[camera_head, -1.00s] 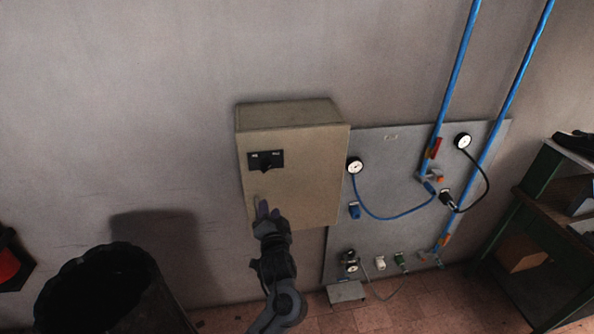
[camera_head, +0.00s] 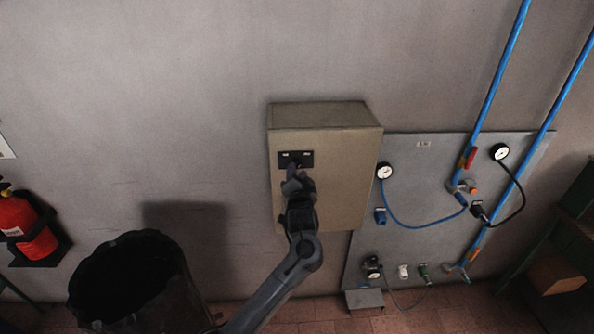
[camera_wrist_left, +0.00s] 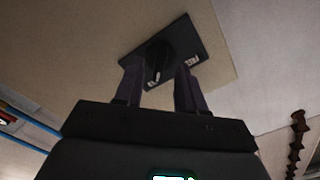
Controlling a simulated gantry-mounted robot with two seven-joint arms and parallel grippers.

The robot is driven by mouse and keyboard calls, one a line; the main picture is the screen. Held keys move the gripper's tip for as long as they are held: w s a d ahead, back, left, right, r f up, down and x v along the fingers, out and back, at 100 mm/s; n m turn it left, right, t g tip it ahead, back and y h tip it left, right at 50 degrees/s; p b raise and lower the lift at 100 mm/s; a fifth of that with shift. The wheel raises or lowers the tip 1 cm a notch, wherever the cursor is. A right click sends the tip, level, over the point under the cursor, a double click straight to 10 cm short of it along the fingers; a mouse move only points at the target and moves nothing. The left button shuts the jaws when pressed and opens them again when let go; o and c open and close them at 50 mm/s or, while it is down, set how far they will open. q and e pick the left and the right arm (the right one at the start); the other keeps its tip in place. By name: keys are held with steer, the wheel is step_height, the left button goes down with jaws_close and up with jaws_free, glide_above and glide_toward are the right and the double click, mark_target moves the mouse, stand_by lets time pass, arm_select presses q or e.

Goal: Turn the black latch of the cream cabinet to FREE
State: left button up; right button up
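The cream cabinet (camera_head: 325,190) hangs on the grey wall in the head view. Its black latch (camera_head: 307,158) is a dark plate with small pale labels at its left and right, high on the front face. My left gripper (camera_head: 297,180) is at the latch and hides its lower part. In the left wrist view, the latch knob (camera_wrist_left: 157,60) stands out from its plate (camera_wrist_left: 190,38). The two fingers of my left gripper (camera_wrist_left: 159,74) are apart, one on each side of the knob. I cannot tell whether they touch it. My right gripper is not in view.
A grey panel (camera_head: 420,230) with gauges, hoses and blue pipes (camera_head: 503,60) is right of the cabinet. A black bin (camera_head: 135,280) stands at the lower left, and a red extinguisher (camera_head: 28,228) is at the far left. The wall above the cabinet is bare.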

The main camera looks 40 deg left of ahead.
arm_select(q)
steer(key=shift+x, duration=0.8)
jaws_close()
steer(key=shift+n, duration=0.3)
steer(key=n+b, duration=0.7)
steer(key=n, duration=1)
steer(key=shift+b, duration=0.4)
steer(key=shift+n, duration=0.3)
